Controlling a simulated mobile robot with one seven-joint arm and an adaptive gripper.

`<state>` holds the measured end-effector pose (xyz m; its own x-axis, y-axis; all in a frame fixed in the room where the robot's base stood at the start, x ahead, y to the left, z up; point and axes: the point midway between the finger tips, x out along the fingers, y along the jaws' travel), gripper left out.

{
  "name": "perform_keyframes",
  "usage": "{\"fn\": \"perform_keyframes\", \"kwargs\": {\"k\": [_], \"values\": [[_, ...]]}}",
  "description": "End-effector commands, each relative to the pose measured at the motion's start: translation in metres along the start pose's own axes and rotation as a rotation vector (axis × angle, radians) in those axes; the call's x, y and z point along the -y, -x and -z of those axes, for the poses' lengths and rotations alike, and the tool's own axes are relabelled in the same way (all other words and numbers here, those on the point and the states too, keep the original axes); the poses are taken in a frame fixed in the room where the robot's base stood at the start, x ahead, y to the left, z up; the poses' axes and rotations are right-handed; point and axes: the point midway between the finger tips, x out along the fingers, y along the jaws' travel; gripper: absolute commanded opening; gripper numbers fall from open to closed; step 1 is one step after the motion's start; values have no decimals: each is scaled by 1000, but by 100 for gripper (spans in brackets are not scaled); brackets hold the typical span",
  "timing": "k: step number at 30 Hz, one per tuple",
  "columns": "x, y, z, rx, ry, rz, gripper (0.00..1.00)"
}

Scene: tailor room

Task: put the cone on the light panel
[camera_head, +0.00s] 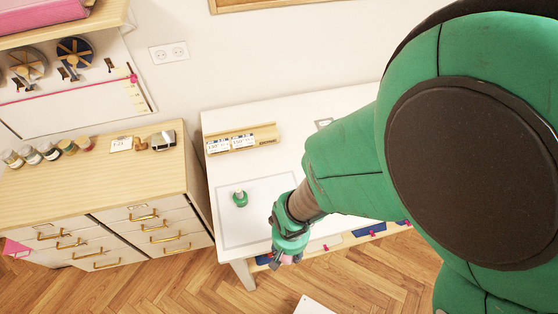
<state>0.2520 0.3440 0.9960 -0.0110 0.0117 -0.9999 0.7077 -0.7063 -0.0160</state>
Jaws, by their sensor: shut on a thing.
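The light panel (265,188) appears as a thin-outlined pale rectangle on the white table. A small green thing with a pale top (239,198), perhaps a cone of thread, stands upright on its left part. My gripper (287,258) is at the table's front edge, to the right of and nearer than the green thing, and apart from it. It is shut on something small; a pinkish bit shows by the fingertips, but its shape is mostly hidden. I cannot tell whether this is the cone. My green arm hides the panel's right side.
A wooden holder with number cards (242,139) lies behind the panel. A wooden-topped drawer cabinet (90,185) stands left, with several small jars (48,150). Blue bins (370,230) sit under the table's front edge. A white flat thing (314,306) is low in front.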

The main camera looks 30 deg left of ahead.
Motion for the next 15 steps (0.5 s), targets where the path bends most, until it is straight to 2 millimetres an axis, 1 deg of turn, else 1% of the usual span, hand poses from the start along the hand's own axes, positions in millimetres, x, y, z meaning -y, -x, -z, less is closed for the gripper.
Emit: {"fn": "perform_keyframes", "kwargs": {"k": [10, 15], "values": [[0, 0, 2, 0, 0, 0, 14], [2, -1, 13, 0, -1, 0, 14]]}}
